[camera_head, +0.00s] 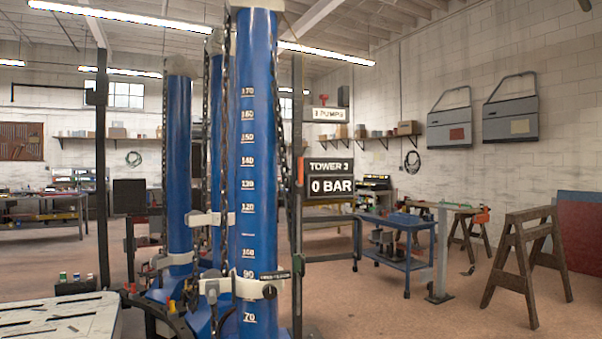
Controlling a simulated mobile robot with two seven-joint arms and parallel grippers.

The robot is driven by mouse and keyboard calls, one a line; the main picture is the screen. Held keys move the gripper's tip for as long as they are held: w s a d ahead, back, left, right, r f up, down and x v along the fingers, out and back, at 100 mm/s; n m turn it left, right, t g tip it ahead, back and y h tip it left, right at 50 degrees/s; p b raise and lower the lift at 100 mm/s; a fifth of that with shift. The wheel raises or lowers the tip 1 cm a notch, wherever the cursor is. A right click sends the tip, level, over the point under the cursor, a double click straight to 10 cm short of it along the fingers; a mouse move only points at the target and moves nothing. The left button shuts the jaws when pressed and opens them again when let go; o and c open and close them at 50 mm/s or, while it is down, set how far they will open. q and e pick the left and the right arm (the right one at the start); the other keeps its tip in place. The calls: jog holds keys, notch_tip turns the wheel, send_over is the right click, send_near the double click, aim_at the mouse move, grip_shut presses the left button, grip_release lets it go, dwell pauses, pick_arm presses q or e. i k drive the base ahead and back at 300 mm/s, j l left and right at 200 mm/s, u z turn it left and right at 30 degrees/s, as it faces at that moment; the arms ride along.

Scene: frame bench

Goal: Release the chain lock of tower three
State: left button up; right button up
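A tall blue tower (255,160) with a white height scale stands in the middle of the head view. The sign next to it (330,183) reads TOWER 3 and 0 BAR. A dark chain (224,130) hangs along the tower's left side. A white bracket (245,289) wraps the tower near the 90 mark, with a small dark label (275,275) too small to read surely. Which part is the chain lock, and its state, I cannot tell. Neither of my grippers is in view.
Another blue tower (179,160) stands behind to the left, with a third partly hidden between. A light slotted bench top (65,322) fills the lower left. A blue cart (398,243) and wooden sawhorses (520,260) stand at the right. Open floor lies at the lower right.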

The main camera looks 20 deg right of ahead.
aim_at(300, 182)
jog(key=i+l, duration=0.95)
jog(key=i+l+u, duration=0.1)
jog(key=i+l, duration=0.35)
jog(key=l, duration=0.2)
jog(key=i+l, duration=0.45)
jog(key=i+l+u, duration=0.1)
jog(key=i+l, duration=0.35)
jog(key=l, duration=0.25)
